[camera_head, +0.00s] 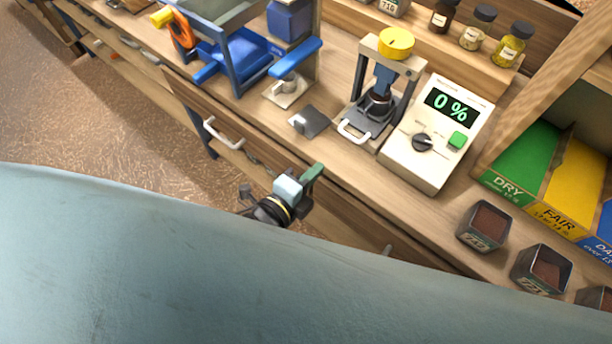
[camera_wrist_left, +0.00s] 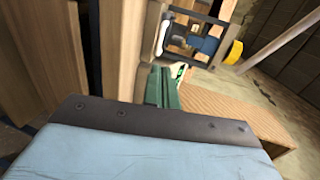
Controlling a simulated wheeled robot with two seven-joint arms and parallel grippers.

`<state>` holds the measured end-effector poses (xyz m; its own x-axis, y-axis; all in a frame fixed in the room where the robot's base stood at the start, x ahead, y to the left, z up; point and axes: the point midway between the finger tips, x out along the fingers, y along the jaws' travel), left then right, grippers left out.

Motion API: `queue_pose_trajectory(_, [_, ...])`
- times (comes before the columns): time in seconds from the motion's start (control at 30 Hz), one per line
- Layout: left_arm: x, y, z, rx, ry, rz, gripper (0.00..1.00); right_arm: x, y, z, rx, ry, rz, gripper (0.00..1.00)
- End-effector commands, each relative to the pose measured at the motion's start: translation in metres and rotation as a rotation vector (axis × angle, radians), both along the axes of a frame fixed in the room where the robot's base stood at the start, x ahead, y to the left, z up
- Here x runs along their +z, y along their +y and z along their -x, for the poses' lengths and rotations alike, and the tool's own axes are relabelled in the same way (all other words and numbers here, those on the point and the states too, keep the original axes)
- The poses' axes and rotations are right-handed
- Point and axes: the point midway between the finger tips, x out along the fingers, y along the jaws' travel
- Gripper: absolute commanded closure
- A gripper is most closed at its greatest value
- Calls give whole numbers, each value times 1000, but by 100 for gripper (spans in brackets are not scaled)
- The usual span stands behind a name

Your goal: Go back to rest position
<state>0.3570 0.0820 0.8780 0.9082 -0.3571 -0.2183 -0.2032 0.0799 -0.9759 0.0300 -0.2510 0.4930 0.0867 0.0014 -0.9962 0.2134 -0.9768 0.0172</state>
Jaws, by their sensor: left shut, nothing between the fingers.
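My left gripper (camera_head: 312,172) shows in the middle of the head view, with green fingers. It is in front of the bench's drawer fronts, low beside the bench edge, and holds nothing. In the left wrist view its green fingers (camera_wrist_left: 162,88) are together with nothing between them. A large pale blue part of my own body covers the bottom of the head view and hides what is below. My right gripper is not in view.
The wooden bench (camera_head: 330,165) carries a blue machine (camera_head: 240,55), a press (camera_head: 375,100), a meter reading 0 % (camera_head: 437,133) and soil-filled tins (camera_head: 485,226). A drawer handle (camera_head: 222,135) sticks out near my gripper. Open floor (camera_head: 90,125) lies at the left.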

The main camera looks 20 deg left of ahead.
Motion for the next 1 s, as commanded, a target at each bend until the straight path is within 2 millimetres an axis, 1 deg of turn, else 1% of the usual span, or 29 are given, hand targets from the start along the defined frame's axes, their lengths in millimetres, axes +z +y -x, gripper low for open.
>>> queue_pose_trajectory(0.03, [1,3,7,0,2,-2,100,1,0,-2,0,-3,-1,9])
queue_pose_trajectory(0.1, [3,6,14,0,2,-2,100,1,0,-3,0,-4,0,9])
queue_pose_trajectory(0.2, [4,8,19,0,1,0,100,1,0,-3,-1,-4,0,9])
queue_pose_trajectory(0.47, [5,8,21,0,0,0,100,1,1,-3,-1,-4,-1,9])
queue_pose_trajectory(0.57, [-3,10,22,6,23,9,100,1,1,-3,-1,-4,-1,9])
queue_pose_trajectory(0.67, [-36,16,26,34,114,52,100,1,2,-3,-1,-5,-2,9])
queue_pose_trajectory(0.77, [-92,29,37,104,280,136,100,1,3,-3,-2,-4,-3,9])
queue_pose_trajectory(0.8, [-119,36,45,147,362,179,100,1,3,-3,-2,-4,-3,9])
queue_pose_trajectory(0.87, [-159,49,59,223,484,245,100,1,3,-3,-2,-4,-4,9])
queue_pose_trajectory(0.9, [-185,58,71,279,563,289,100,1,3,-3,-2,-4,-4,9])
queue_pose_trajectory(0.97, [-220,71,92,372,675,353,100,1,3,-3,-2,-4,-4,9])
queue_pose_trajectory(1.0, [-242,80,106,440,747,397,100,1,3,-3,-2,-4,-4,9])
